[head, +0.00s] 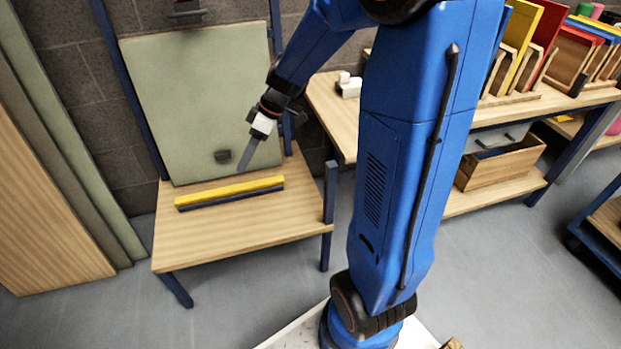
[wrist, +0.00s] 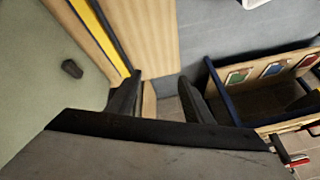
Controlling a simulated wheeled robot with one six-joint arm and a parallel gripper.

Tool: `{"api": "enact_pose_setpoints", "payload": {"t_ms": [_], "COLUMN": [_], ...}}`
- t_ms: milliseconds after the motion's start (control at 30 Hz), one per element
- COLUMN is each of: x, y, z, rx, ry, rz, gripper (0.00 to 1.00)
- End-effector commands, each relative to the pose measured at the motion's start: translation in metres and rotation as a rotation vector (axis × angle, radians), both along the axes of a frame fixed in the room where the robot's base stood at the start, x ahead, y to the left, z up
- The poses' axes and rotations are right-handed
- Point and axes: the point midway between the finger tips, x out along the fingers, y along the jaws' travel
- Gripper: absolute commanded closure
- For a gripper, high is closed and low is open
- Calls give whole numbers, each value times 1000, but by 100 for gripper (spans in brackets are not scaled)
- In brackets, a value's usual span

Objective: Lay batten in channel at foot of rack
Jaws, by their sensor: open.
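A yellow batten (head: 230,190) lies lengthwise along the wooden ledge (head: 240,225) at the foot of the rack. A dark channel strip (head: 228,201) runs along its front side; I cannot tell how deep the batten sits in it. The batten also shows in the wrist view (wrist: 98,32), just beyond my left finger. My gripper (wrist: 158,92) is open and empty, its two black fingers apart. In the head view my gripper (head: 247,158) hangs above the batten, in front of the green panel; any contact is not visible.
The pale green panel (head: 200,90) leans in the rack behind the ledge, with a dark knob (head: 223,156) low on it. A wooden bench (head: 325,105) stands to the right. Tall boards (head: 45,200) lean at left. The ledge's front part is clear.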

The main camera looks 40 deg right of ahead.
Motion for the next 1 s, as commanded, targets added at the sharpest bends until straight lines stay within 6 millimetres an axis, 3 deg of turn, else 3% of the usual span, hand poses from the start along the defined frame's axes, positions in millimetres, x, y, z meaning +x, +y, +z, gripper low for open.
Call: {"api": "enact_pose_setpoints", "payload": {"t_ms": [100, 400, 1000], "x": [-30, -102, -229], "y": [4, 3, -27], "z": [21, 56, 90], "rx": [-45, -149, -259], "ry": [26, 75, 15], "rz": [-63, -271, -783], "gripper": [53, 53, 53]}}
